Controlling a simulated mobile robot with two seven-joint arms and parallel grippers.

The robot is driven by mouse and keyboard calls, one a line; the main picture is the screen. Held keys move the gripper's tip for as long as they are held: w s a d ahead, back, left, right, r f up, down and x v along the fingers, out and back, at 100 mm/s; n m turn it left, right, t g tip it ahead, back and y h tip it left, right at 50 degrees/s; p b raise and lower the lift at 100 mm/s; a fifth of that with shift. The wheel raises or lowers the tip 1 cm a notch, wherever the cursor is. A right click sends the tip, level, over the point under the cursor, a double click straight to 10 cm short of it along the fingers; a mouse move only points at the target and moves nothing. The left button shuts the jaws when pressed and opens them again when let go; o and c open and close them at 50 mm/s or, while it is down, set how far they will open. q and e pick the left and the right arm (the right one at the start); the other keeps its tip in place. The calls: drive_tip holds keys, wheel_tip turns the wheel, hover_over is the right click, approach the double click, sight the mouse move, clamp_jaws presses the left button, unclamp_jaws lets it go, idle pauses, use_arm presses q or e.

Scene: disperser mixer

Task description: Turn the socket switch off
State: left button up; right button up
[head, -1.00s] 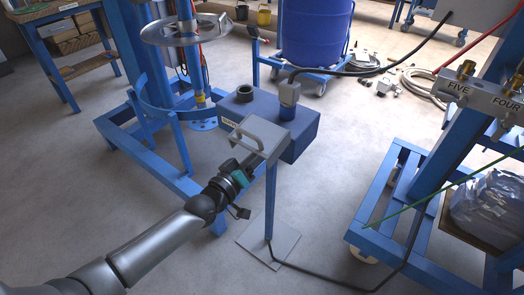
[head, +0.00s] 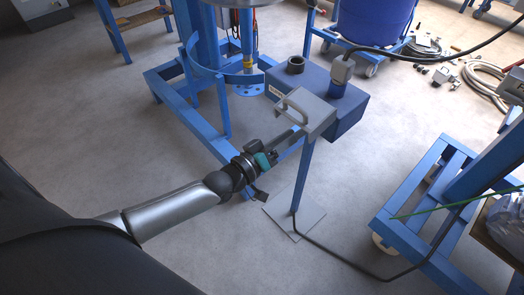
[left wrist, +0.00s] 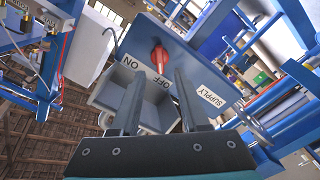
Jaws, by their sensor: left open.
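The blue supply box (head: 352,112) stands behind the grey bracket (head: 318,117) on a blue post. In the left wrist view its face (left wrist: 190,62) carries a red switch knob (left wrist: 159,55) with ON, OFF and SUPPLY labels. The knob's exact setting is hard to read. My left gripper (head: 296,137) is at the post, just under the bracket. In the left wrist view my left gripper (left wrist: 159,75) is open, its fingers reaching toward the knob on either side of OFF. I cannot tell whether they touch anything. The right gripper is out of view.
A grey-and-blue plug (head: 341,72) with a black cable sits on top of the box. A blue frame (head: 205,120) stands left of it and a blue cart (head: 425,195) to the right. The post's base plate (head: 295,212) and a cable lie on the floor.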

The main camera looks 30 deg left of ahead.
use_arm(q)
drive_tip(key=p+v, duration=0.2)
drive_tip(key=v, duration=0.8)
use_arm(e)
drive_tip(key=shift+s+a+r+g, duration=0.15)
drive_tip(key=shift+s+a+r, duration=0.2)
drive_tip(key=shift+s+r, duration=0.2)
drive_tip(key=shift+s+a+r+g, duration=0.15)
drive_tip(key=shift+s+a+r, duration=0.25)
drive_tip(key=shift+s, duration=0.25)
use_arm(q)
drive_tip(key=shift+r, duration=0.1)
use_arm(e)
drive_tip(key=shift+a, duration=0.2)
